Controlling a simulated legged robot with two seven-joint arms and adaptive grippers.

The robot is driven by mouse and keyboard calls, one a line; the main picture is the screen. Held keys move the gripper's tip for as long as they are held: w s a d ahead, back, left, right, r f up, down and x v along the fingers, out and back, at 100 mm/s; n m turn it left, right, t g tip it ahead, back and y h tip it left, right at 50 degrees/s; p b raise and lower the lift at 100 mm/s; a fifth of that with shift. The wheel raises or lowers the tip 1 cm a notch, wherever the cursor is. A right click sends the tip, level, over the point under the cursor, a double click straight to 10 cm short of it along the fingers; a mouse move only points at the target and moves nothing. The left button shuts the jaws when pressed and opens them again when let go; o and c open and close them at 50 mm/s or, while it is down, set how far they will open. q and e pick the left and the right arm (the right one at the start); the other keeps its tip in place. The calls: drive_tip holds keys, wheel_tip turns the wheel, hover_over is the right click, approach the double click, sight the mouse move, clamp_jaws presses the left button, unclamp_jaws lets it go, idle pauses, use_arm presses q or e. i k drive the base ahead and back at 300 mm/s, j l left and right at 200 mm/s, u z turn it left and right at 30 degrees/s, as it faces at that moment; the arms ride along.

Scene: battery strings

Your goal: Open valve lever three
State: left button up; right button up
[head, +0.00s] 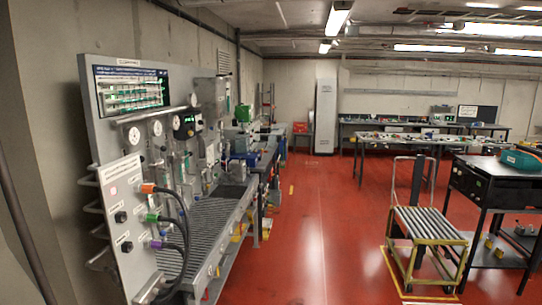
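A grey test panel (88,88) stands along the left wall, with a screen (130,90) at its top. Round gauges (134,136) sit in a row below the screen. Pipes and small fittings (180,165) run under the gauges, but I cannot tell which of them is valve lever three, nor its position. A white side plate (112,190) carries dark knobs (121,217) and orange (148,188), green (152,217) and purple (156,244) hose connectors with black hoses. Neither of my grippers is in view.
A ribbed grey bench top (205,222) extends in front of the panel. A yellow-framed roller cart (428,228) and a black table (500,182) stand at the right. Long worktables (400,140) stand at the back. The red floor (320,230) in the middle is clear.

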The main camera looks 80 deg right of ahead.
sight(191, 154)
drive_tip(key=l+z, duration=0.2)
drive_tip(key=z, duration=0.3)
drive_tip(key=i+l+z, duration=0.1)
drive_tip(key=z, duration=0.35)
drive_tip(key=i+l+z, duration=0.15)
drive_tip(key=z, duration=0.35)
drive_tip(key=i+l+z, duration=0.1)
drive_tip(key=z, duration=0.35)
drive_tip(key=i+l, duration=0.2)
drive_tip(key=i, duration=0.15)
drive_tip(key=i+l, duration=0.2)
drive_tip(key=i, duration=0.15)
drive_tip(key=u, duration=0.35)
drive_tip(key=i+l+u, duration=0.1)
drive_tip(key=u, duration=0.25)
drive_tip(key=l+u, duration=0.2)
drive_tip(key=u, duration=0.15)
